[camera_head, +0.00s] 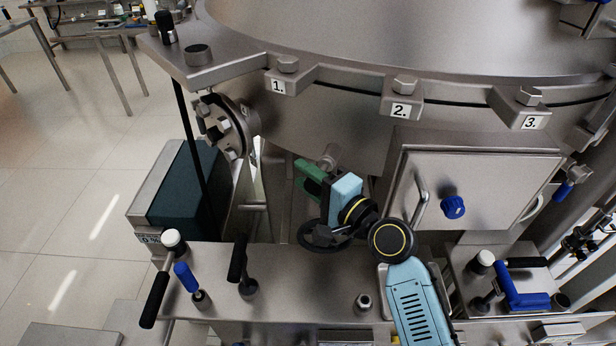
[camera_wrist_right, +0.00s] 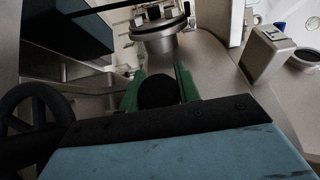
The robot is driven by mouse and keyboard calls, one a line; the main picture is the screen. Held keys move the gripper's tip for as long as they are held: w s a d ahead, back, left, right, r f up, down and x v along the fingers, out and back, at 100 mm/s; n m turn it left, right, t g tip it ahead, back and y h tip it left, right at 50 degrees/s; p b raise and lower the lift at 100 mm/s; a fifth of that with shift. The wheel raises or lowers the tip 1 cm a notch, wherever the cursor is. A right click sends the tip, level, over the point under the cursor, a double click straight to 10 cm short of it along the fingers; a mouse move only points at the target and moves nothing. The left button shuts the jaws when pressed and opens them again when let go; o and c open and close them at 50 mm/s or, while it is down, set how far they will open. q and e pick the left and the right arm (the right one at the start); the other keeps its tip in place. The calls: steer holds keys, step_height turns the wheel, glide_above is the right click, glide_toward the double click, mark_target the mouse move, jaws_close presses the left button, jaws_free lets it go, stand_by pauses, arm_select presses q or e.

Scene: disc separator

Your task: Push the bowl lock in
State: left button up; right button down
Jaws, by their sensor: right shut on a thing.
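The bowl lock seems to be the short steel rod (camera_head: 328,156) sticking out of the side of the large steel vessel. In the right wrist view a dark round knob (camera_wrist_right: 158,92) sits between the green fingers. My right gripper (camera_head: 308,172) is at the rod, its green fingers shut on this knob; it also shows in the right wrist view (camera_wrist_right: 160,82). In the head view the fingers hide the knob, so how far the lock is in cannot be told. My left gripper is not in view.
A black handwheel (camera_head: 322,236) is close below my right gripper. A steel box with a blue knob (camera_head: 453,206) stands to the right. A flanged port (camera_head: 222,126) is to the left. Levers with black (camera_head: 154,300) and blue (camera_head: 184,277) grips stand on the front ledge.

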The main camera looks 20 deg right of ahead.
steer(key=shift+w+d, duration=1.1)
steer(key=shift+w, duration=0.2)
steer(key=c, duration=1.3)
jaws_free()
steer(key=o, duration=0.3)
steer(key=shift+w, duration=0.1)
steer(key=b+v, duration=0.3)
steer(key=v, duration=1)
steer(key=shift+s, duration=0.25)
steer(key=shift+d, duration=0.1)
